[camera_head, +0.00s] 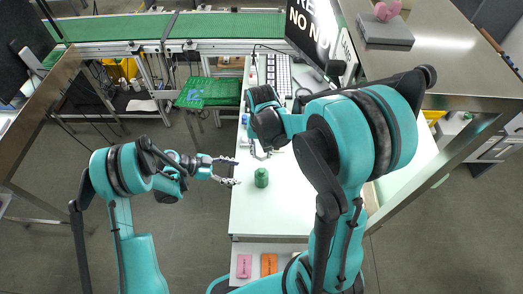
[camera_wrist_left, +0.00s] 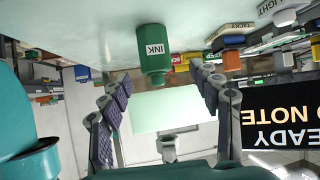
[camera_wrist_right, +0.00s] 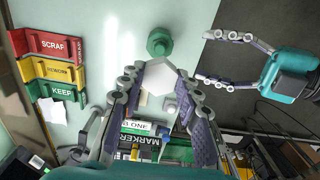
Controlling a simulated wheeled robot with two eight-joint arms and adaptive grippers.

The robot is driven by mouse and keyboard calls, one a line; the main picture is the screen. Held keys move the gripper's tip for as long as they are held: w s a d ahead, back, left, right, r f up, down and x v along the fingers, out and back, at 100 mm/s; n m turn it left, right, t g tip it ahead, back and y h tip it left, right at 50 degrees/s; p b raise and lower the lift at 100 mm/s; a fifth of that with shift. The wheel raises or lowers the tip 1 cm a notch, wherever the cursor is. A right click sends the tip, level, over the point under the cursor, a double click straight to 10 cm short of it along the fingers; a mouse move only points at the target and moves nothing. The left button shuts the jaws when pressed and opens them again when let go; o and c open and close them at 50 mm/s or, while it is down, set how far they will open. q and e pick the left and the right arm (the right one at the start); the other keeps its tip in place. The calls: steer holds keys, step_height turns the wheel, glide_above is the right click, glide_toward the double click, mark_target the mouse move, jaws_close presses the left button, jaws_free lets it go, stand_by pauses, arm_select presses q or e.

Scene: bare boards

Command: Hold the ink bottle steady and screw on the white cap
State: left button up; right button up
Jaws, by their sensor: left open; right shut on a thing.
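The green ink bottle (camera_head: 261,177) stands upright on the white table. Its INK label shows in the left wrist view (camera_wrist_left: 153,50), and its open-looking green top shows in the right wrist view (camera_wrist_right: 159,42). My left gripper (camera_head: 238,172) is open and empty to the left of the bottle, fingers pointing at it. The bottle appears between and beyond its fingertips. My right gripper (camera_wrist_right: 161,72) is shut on the white hexagonal cap (camera_wrist_right: 158,78). In the head view it is behind the bottle, partly hidden by my right arm. The cap is apart from the bottle.
Red, yellow and green bins (camera_wrist_right: 50,70) marked SCRAP, REWORK and KEEP stand along one table side. A MARKER box (camera_wrist_right: 140,143) is below my right gripper. A keyboard (camera_head: 278,72) and monitor (camera_head: 315,30) are at the far end. The table around the bottle is clear.

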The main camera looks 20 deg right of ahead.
mark_target(259, 178)
arm_select(q)
steer(key=shift+s+d+f+m+g, duration=0.2)
steer(key=shift+s+d+f, duration=0.1)
steer(key=shift+f, duration=0.2)
steer(key=shift+s+d+f+m+g, duration=0.15)
steer(key=shift+s+f+m, duration=0.1)
steer(key=shift+f, duration=0.2)
steer(key=shift+x, duration=4.75)
steer(key=shift+d+r, duration=0.1)
steer(key=shift+r, duration=0.05)
steer(key=c, duration=0.9)
steer(key=o, duration=1)
steer(key=c, duration=1.2)
